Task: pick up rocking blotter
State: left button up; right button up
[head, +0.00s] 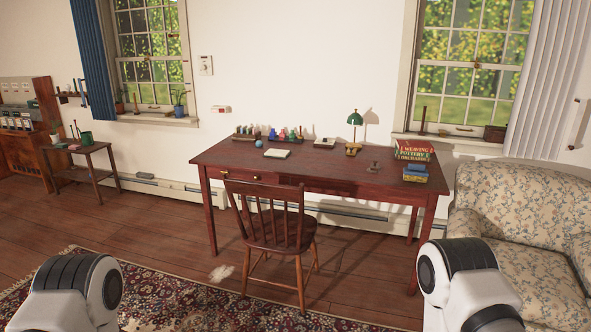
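A small dark object with an upright knob (374,166) stands on the right half of the dark red desk (330,177). It looks like the rocking blotter, but it is too small to be certain. Nothing touches it. Only parts of my two arms show at the bottom left and bottom right, well short of the desk. Neither gripper is in view.
A wooden chair (272,232) stands at the desk's front left. Books (413,150) and blue boxes (415,172) lie at the right end. A floral sofa (520,190) is at right.

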aim_at(374, 166)
jog(key=i+j+z, duration=0.1)
jog(key=i+z, duration=0.25)
jog(key=i, duration=0.15)
jog(key=i+j+z, duration=0.2)
jog(key=i+z, duration=0.15)
jog(key=i, duration=0.15)
jog(key=i+j+z, duration=0.3)
jog(key=i+j, duration=0.05)
jog(key=i, duration=0.1)
